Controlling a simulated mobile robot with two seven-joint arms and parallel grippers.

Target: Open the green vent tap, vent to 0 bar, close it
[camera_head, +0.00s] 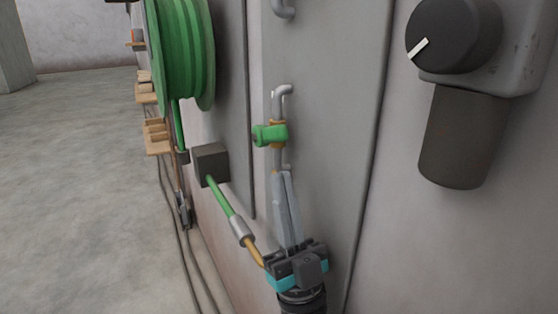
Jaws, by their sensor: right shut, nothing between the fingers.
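The green vent tap (270,135) sits on a thin grey pipe with a brass-coloured fitting, on the grey panel in the middle of the view. Its green handle points to the left, across the pipe. My right gripper (281,178) comes up from the bottom, with its long pale fingers shut and empty. The fingertips are just below the tap, close to the lower pipe; I cannot tell whether they touch it. No pressure gauge shows in this view. My left gripper is not in view.
A black knob (453,35) with a white pointer and a dark cylinder (461,138) stick out at the right. A green hose reel (183,55) hangs at upper left. A green hose with a brass nozzle (252,250) runs beside my right gripper. Open floor lies left.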

